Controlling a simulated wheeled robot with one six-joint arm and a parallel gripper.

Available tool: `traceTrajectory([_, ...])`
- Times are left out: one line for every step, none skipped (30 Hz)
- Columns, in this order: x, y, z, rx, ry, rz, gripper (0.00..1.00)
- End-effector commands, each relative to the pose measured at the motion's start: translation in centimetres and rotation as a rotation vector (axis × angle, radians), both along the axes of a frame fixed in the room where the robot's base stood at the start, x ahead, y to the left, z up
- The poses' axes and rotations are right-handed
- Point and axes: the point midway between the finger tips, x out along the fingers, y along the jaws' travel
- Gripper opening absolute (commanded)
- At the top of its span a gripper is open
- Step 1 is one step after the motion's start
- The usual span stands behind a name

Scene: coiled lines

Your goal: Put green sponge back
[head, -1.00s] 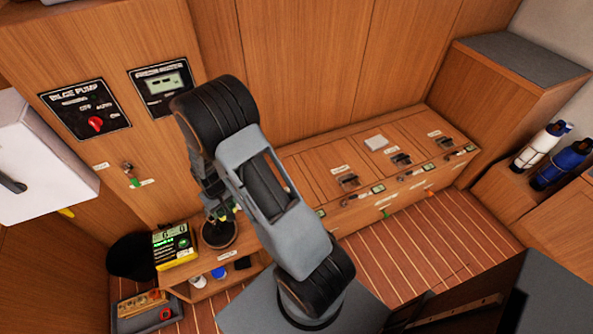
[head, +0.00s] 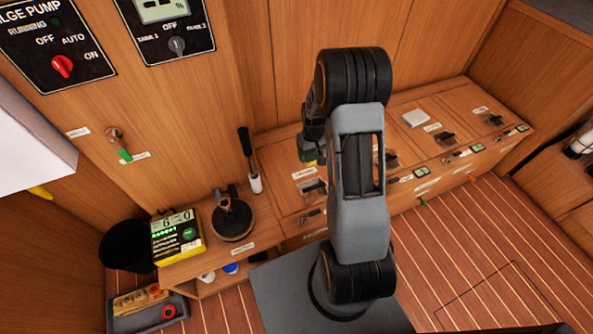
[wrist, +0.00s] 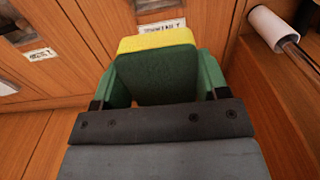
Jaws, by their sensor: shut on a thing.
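My gripper (wrist: 161,82) is shut on the green sponge (wrist: 157,74), with one green finger on each side of it. The sponge has a dark green face and a yellow layer along its far edge. In the head view, my gripper (head: 312,150) hangs above the left part of the low wooden bench (head: 262,240). Only a small yellow-green bit of the sponge shows there, and the arm hides much of the rest.
A black pump-like fitting (head: 232,217) and a black-and-white handle (head: 250,162) stand on the bench's left end. A yellow-and-black device (head: 178,236) and a black bucket (head: 128,246) are further left. Latched lids (head: 445,138) line the bench to the right. The striped floor (head: 480,255) is clear.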

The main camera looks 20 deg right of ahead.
Motion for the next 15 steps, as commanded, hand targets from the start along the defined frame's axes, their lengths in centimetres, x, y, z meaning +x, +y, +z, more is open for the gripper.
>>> traceTrajectory([0.0, -1.0, -2.4, 0.0, -0.001, -0.004, 0.42])
traceTrajectory([0.0, -1.4, -2.8, 0.0, -0.001, -0.004, 0.42])
traceTrajectory([0.0, -2.0, -3.3, -0.001, -0.002, -0.004, 0.42])
traceTrajectory([0.0, -2.4, -3.7, -0.001, -0.002, -0.002, 0.42])
traceTrajectory([0.0, -2.7, -4.0, -0.001, -0.002, -0.002, 0.42])
traceTrajectory([0.0, -3.1, -4.4, 0.0, -0.001, -0.002, 0.42])
traceTrajectory([-0.1, -3.4, -4.6, 0.0, 0.0, -0.001, 0.42])
traceTrajectory([-0.1, -3.6, -4.8, 0.0, 0.0, 0.0, 0.42])
traceTrajectory([-0.1, -3.8, -5.0, 0.0, -0.001, 0.001, 0.42])
traceTrajectory([0.0, -4.0, -5.1, 0.0, -0.001, 0.001, 0.42])
traceTrajectory([0.0, -4.1, -5.3, -0.001, -0.001, 0.002, 0.42])
traceTrajectory([0.3, -4.1, -5.5, -0.001, -0.001, 0.003, 0.42])
traceTrajectory([0.5, -4.1, -5.7, 0.0, -0.001, 0.004, 0.42])
traceTrajectory([0.9, -4.1, -5.9, 0.0, -0.001, 0.005, 0.42])
traceTrajectory([1.5, -3.9, -6.3, 0.0, 0.0, 0.007, 0.42])
